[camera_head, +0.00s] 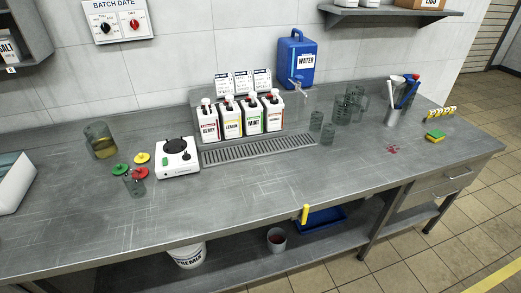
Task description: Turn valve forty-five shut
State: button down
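No valve marked forty-five can be made out in this view. My gripper is not in view.
The steel bench (240,210) has a wide clear front. A bucket (187,256) and cup (276,240) sit below.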

aim_at(302, 218)
jog(key=l+u, duration=0.3)
jog(key=l, duration=0.35)
jog(key=l+u, duration=0.3)
jog(key=l, duration=0.4)
